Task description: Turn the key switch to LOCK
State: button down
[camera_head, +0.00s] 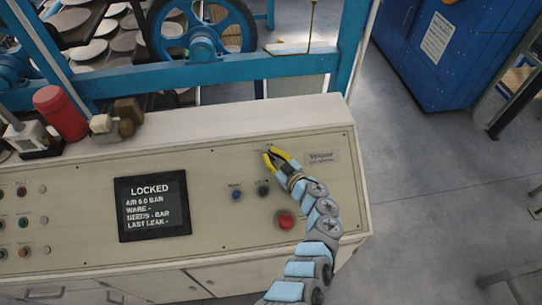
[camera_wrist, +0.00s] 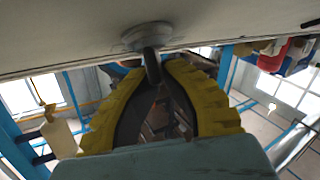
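The key switch (camera_wrist: 148,38) is a round grey collar with a dark key standing out of it, at the top of the wrist view. My gripper (camera_wrist: 153,68) has yellow fingers with dark pads, and its tips close in on the key from both sides. In the head view my gripper (camera_head: 270,153) reaches the upper right of the beige control panel (camera_head: 90,180), and its fingers hide most of the switch. The screen (camera_head: 153,208) on the panel reads LOCKED. Position labels around the key are not readable.
A blue frame (camera_head: 270,66) runs behind the panel.

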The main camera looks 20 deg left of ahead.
jog(key=n+g+b, duration=0.1)
jog(key=b, duration=0.1)
jog(key=n+g+b, duration=0.1)
jog(key=n+b, duration=0.1)
jog(key=shift+f+g+y+b, duration=0.3)
jog(key=shift+g, duration=0.1)
jog(key=n+g+b, duration=0.2)
jog(key=b, duration=0.1)
jog(key=shift+s, duration=0.1)
jog(key=shift+r+n+g+b, duration=0.1)
jog(key=shift+n+g+b, duration=0.45)
jog(key=shift+b, duration=0.6)
jog(key=shift+s+r+n+g+b, duration=0.1)
jog(key=shift+n+g+b, duration=0.15)
jog(key=shift+g+b, duration=0.15)
jog(key=shift+a, duration=0.1)
jog(key=c, duration=1.2)
grip_release()
jog(key=shift+o, duration=0.2)
jog(key=v, duration=1.2)
